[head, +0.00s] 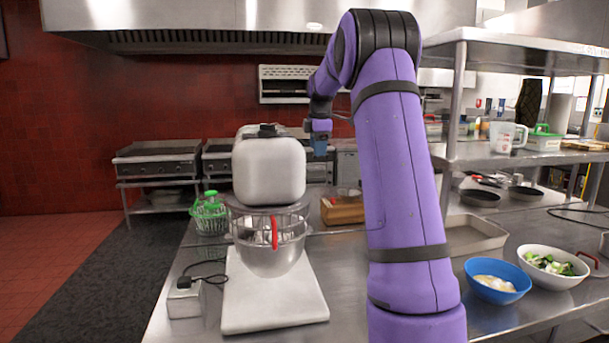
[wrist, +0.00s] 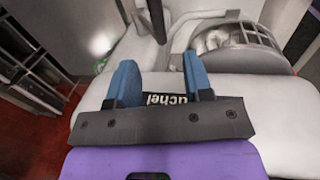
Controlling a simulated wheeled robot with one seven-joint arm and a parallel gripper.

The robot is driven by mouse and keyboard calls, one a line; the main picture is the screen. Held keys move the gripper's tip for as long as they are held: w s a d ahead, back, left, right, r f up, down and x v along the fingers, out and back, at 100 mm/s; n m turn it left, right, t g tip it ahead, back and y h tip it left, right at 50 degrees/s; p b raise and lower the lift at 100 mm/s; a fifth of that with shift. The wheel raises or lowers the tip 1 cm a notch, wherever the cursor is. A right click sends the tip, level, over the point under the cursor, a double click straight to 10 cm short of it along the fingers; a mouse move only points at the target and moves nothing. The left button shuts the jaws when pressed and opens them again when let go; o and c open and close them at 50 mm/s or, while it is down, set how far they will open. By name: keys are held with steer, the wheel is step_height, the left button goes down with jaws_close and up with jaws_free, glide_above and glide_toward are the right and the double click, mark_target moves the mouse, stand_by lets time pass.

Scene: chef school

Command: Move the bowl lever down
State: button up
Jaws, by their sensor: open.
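The white stand mixer (head: 268,168) stands on the steel counter, with a metal bowl (head: 272,260) under its head. A wire guard with a red upright part (head: 274,232) surrounds the top of the bowl. In the head view, my gripper (head: 319,146) is right of the mixer head.
A green basket (head: 209,215) stands left of the mixer, and a wooden box (head: 342,210) behind it to the right. A blue bowl (head: 497,281) and a white bowl (head: 553,267) with food stand at the right. A steel shelf rack (head: 515,155) rises at the right.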

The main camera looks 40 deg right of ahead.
steer(key=f, duration=0.3)
steer(key=w+f, duration=0.1)
steer(key=f, duration=0.3)
steer(key=w+d+f, duration=0.1)
steer(key=f, duration=0.2)
steer(key=shift+w+f, duration=0.1)
steer(key=shift+f, duration=0.2)
jaws_close()
